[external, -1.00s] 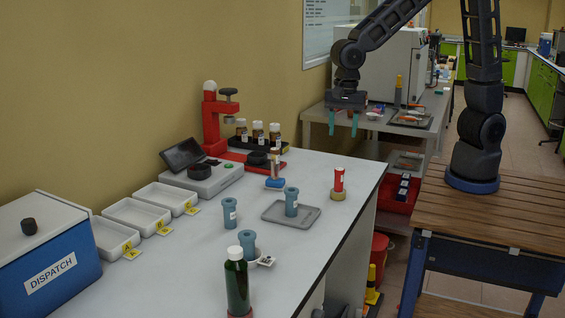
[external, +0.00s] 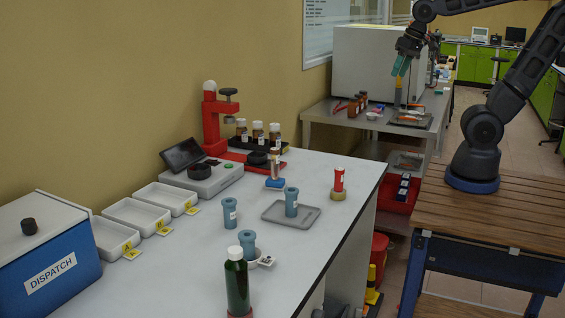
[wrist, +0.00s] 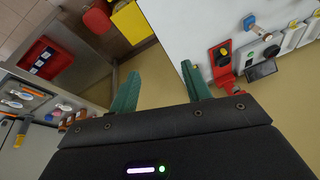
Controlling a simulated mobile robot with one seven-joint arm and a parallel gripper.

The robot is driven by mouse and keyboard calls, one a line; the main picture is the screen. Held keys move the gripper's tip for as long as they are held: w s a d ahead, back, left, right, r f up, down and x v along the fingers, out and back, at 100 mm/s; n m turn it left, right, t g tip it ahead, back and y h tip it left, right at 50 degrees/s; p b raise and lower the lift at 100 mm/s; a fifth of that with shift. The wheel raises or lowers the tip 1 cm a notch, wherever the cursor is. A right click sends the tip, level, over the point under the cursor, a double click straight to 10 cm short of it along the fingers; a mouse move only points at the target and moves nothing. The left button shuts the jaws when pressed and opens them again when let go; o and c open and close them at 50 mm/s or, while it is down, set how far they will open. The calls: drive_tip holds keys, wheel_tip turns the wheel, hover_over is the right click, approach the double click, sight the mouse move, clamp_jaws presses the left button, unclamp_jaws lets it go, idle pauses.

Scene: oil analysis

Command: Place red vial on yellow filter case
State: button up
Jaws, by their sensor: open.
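A red vial (external: 338,179) stands upright on a round, yellowish, low case (external: 338,194), which looks like the yellow filter case. Both are near the right edge of the white bench. My gripper (external: 402,66) is in the air far behind them, above the grey side table. Its teal fingers are apart with nothing between them, as the wrist view (wrist: 160,88) also shows. I cannot make out the vial or its case in the wrist view.
A grey tray (external: 268,212) holds a blue-grey vial (external: 291,202). A dark green bottle (external: 237,282) stands at the front. A red press (external: 210,122) and amber bottles stand at the back. The grey side table (external: 345,118) holds a white machine (external: 368,66).

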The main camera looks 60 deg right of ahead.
drive_tip(key=s+d+n, duration=0.3)
drive_tip(key=s+d, duration=0.1)
drive_tip(key=s, duration=0.1)
drive_tip(key=shift+s+d+t+h, duration=0.2)
drive_tip(key=shift+t+h, duration=0.1)
drive_tip(key=shift+t, duration=0.1)
drive_tip(key=shift+r, duration=0.1)
idle(0.8)
